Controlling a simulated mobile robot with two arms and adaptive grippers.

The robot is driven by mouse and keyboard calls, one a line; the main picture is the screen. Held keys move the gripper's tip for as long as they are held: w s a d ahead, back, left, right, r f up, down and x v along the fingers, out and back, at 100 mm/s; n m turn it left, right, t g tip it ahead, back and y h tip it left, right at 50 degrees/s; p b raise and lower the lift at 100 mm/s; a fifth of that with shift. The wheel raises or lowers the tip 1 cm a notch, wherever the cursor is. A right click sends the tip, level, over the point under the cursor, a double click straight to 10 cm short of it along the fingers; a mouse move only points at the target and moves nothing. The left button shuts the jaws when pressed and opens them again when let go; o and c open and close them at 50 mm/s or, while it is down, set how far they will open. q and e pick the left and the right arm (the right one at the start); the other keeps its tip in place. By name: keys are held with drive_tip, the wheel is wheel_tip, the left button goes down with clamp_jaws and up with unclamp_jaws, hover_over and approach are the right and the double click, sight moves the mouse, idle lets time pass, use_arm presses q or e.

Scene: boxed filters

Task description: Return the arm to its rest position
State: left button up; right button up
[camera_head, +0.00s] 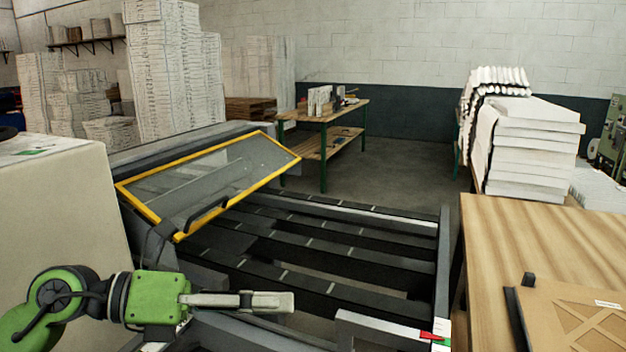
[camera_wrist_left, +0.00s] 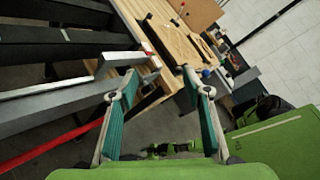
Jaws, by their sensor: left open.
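My left gripper (camera_head: 284,301) comes in from the lower left of the head view, on a green arm. It points right, in front of the dark slatted conveyor frame (camera_head: 330,224). Its fingers show edge-on there. In the left wrist view my left gripper (camera_wrist_left: 160,92) has its two teal-padded fingers spread wide apart, with nothing between them. My right gripper does not show in the head view.
A wooden table (camera_head: 555,235) with a cardboard filter box (camera_head: 570,318) stands at the right. A yellow-framed guard (camera_head: 215,178) tilts over the conveyor's left end. A pale cabinet (camera_head: 65,215) stands beside my left arm. Bare floor (camera_head: 400,175) lies behind the conveyor.

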use_arm(q)
wheel_tip(320, 180, up, 6)
drive_tip(key=d+n+t+h, duration=0.2)
drive_tip(key=n+t+h, duration=0.1)
drive_tip(key=n+h, duration=0.2)
drive_tip(key=w+a+n+t+y, duration=0.6)
drive_tip(key=a+n+t+y, duration=0.15)
drive_tip(key=n+t, duration=0.75)
drive_tip(key=a+f+n+g+y, duration=0.3)
drive_tip(key=a+f+n+y, duration=0.4)
drive_tip(key=f, duration=0.4)
drive_tip(key=a+f+n+g+y, duration=0.2)
drive_tip(key=a+f+n+y, duration=0.3)
drive_tip(key=f+n, duration=0.6)
drive_tip(key=s+f+n+g+y, duration=0.2)
drive_tip(key=s+f+g, duration=0.5)
drive_tip(key=s+f, duration=0.6)
drive_tip(key=s+d+f+g+h, duration=0.1)
drive_tip(key=s+d+f+g, duration=0.15)
drive_tip(key=s+f, duration=0.35)
drive_tip(key=s+d+f+g+h, duration=0.1)
drive_tip(key=s+f+g, duration=0.3)
drive_tip(key=s, duration=0.3)
wheel_tip(320, 180, down, 27)
drive_tip(key=s, duration=0.2)
drive_tip(key=s+a+f+g, duration=0.2)
drive_tip(key=s+a+f, duration=0.1)
drive_tip(key=s+f, duration=1.2)
drive_tip(key=shift+s+f, duration=0.2)
drive_tip(key=shift+s, duration=0.55)
